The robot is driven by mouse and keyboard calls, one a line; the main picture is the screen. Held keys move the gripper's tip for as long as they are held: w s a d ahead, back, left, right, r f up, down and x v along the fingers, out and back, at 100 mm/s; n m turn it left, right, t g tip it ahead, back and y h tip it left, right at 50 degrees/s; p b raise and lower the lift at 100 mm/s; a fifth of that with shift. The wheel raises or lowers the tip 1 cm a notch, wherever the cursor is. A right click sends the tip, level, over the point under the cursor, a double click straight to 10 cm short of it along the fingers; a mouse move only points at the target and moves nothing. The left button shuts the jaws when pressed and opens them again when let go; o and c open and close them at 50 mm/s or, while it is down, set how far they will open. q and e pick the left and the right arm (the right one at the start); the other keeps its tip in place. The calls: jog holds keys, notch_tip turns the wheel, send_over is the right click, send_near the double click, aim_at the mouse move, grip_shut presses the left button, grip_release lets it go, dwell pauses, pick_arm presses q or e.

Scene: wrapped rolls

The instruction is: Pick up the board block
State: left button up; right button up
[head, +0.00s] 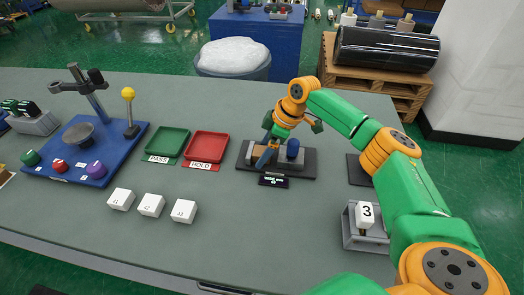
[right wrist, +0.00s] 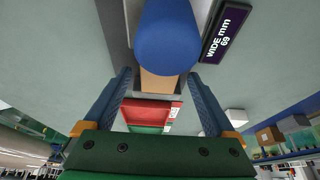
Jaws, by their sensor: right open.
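My right gripper (head: 268,155) is over a dark gauge with a blue knob (head: 292,149) and a small display. In the right wrist view its two blue fingers (right wrist: 160,75) are spread apart. Between them a tan surface (right wrist: 160,82), perhaps the board block, shows below the end of the blue knob (right wrist: 168,42). The knob hides much of it, and I cannot tell whether the fingers touch it. In the head view the gripper largely covers that spot. My left gripper is not in view.
The display (right wrist: 225,32) reads "WIDE mm 69". A green tray (head: 167,141) and a red tray (head: 206,146) lie left of the gauge. The front middle is clear.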

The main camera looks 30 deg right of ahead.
jog(key=shift+w+f, duration=0.1)
jog(key=shift+f, duration=0.05)
grip_shut()
